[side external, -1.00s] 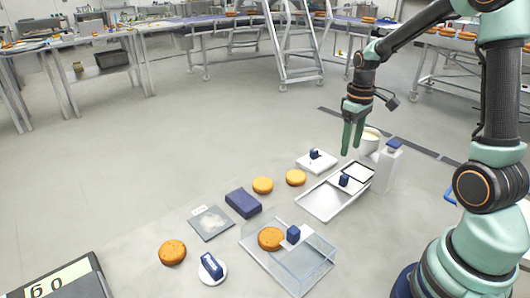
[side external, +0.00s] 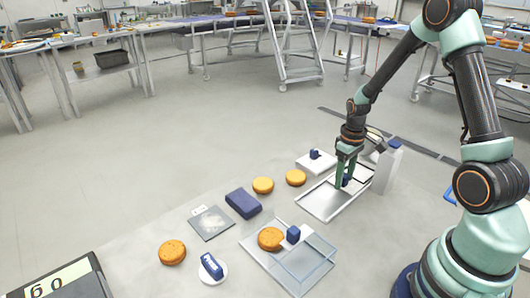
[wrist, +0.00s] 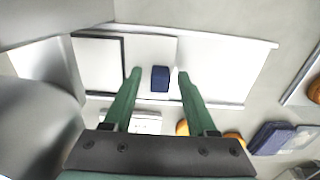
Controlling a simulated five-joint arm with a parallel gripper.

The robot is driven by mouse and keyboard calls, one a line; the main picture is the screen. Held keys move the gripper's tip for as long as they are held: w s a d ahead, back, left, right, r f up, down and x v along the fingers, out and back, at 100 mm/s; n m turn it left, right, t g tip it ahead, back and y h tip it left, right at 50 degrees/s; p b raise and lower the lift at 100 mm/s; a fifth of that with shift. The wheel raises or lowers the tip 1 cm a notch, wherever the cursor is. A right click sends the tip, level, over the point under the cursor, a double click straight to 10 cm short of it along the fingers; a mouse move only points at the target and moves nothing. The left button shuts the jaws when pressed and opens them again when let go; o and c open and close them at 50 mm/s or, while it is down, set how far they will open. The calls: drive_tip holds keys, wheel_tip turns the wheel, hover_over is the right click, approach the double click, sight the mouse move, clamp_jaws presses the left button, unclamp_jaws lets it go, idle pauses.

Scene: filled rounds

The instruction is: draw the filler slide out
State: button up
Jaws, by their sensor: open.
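The filler slide is a flat white plate (wrist: 190,62) with a blue block handle (wrist: 160,79), set in a long pale tray (side external: 322,205) with raised side rails. A black-edged square opening (wrist: 97,64) lies beside the plate at one end of the tray. My gripper (wrist: 159,74) is open and lowered over the handle, with one green finger on each side of it. In the wrist view, small gaps show between the fingers and the handle. In the side view my gripper (side external: 346,181) hides most of the handle.
A white dispenser (side external: 387,168) stands close behind the tray. A white plate with a blue knob (side external: 315,155) lies to its left. Orange rounds (side external: 263,185), a dark blue block (side external: 243,203) and a clear box (side external: 310,268) lie nearer. The floor at left is clear.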

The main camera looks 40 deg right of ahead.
drive_tip(key=shift+c, duration=0.3)
clamp_jaws()
drive_tip(key=shift+a, duration=0.1)
idle(1.0)
